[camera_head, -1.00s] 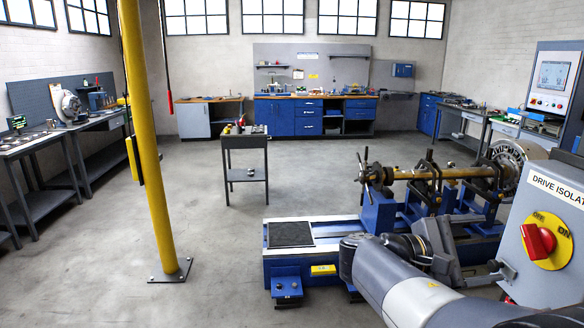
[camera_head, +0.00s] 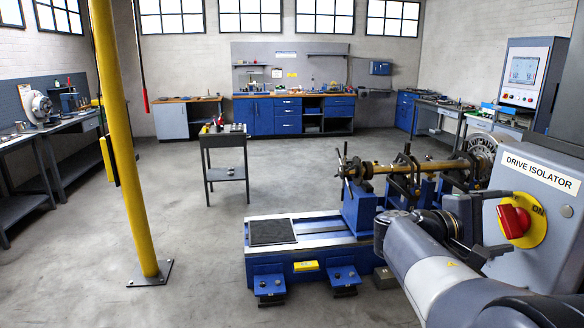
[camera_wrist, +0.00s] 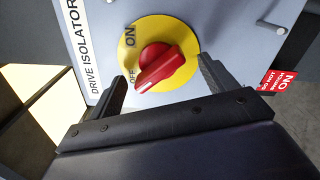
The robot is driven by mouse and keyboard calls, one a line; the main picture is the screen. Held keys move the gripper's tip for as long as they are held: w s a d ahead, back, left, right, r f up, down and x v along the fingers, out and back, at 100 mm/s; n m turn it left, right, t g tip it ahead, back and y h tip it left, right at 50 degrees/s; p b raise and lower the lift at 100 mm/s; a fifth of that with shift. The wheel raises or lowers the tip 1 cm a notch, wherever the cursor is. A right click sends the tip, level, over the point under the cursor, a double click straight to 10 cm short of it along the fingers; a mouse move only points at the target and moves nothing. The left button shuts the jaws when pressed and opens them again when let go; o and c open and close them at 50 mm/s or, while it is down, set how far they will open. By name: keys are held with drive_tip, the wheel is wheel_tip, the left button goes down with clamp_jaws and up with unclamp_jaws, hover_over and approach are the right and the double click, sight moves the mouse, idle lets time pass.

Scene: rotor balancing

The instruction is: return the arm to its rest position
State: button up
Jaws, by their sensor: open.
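My gripper (camera_head: 474,222) is in front of the grey drive isolator box (camera_head: 541,232) at the right of the head view. In the wrist view its two dark fingers (camera_wrist: 162,72) are apart, with the red rotary knob (camera_wrist: 165,66) showing between them. The knob sits on a yellow disc (camera_wrist: 185,32) marked ON and OFF. The fingers show no contact with it, but the exact gap in depth is unclear. Nothing is held. The red knob (camera_head: 514,221) also shows in the head view, just right of my gripper. My arm reaches in from the lower right.
The blue balancing machine (camera_head: 290,262) with a brass-coloured shaft (camera_head: 425,167) stands close to my arm. A yellow post (camera_head: 125,170) rises at left. A small dark trolley (camera_head: 224,142) stands behind. A red tag (camera_wrist: 277,82) hangs beside the box. Floor is free at centre left.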

drive_tip(key=m+b, duration=0.1)
drive_tip(key=m, duration=0.3)
drive_tip(key=m+b, duration=0.2)
drive_tip(key=m, duration=0.2)
drive_tip(key=m+b, duration=0.1)
drive_tip(key=m, duration=0.4)
drive_tip(key=shift+s+r, duration=0.1)
drive_tip(key=shift+r, duration=0.2)
drive_tip(key=shift+f+b, duration=0.15)
drive_tip(key=shift+b, duration=0.15)
